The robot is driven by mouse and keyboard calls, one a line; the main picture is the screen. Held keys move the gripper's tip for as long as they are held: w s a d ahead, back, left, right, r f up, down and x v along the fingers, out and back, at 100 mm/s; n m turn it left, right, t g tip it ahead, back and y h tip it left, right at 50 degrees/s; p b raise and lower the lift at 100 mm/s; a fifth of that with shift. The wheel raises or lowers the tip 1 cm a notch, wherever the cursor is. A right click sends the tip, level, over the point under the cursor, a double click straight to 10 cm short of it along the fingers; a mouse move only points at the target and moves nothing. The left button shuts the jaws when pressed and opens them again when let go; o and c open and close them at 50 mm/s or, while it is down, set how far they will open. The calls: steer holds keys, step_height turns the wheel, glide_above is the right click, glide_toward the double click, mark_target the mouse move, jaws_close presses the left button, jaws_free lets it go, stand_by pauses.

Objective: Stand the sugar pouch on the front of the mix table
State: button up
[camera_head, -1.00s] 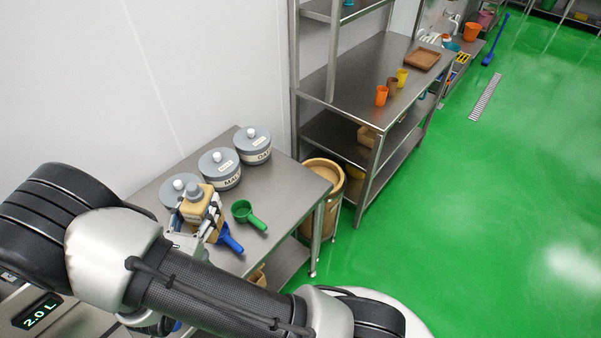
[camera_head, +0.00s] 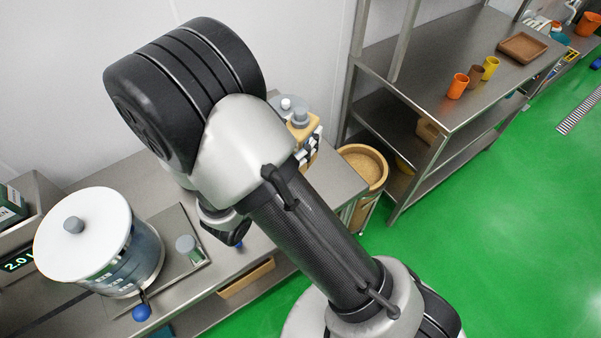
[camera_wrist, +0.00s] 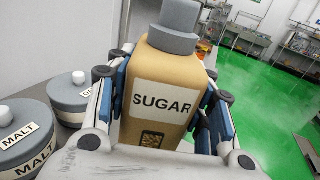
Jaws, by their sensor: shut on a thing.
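The sugar pouch (camera_wrist: 158,122) is tan with a grey cap and a white SUGAR label, and it fills the middle of the wrist view. My gripper (camera_wrist: 163,105) is shut on it, one blue-padded finger on each side, and it looks upright in the jaws. In the head view the pouch (camera_head: 303,130) shows only in part behind my arm, with a bit of my gripper (camera_head: 312,143) beside it. Its base is hidden. A steel table (camera_head: 340,182) runs beneath my arm; I cannot tell which part is the mix table's front.
Grey lidded tubs stand beside the pouch, one labelled MALT (camera_wrist: 22,135). A white-lidded vessel (camera_head: 95,245) with a blue-knobbed tap stands at the left. A tan bin (camera_head: 364,168) and a steel shelf (camera_head: 440,95) with cups (camera_head: 457,86) stand to the right.

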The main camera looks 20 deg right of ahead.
step_height(320, 180, down, 13)
steer(key=b, duration=0.4)
steer(key=shift+d+r, duration=0.1)
steer(key=shift+r, duration=0.05)
steer(key=o, duration=1.5)
steer(key=shift+f, duration=0.2)
steer(key=shift+o, duration=0.2)
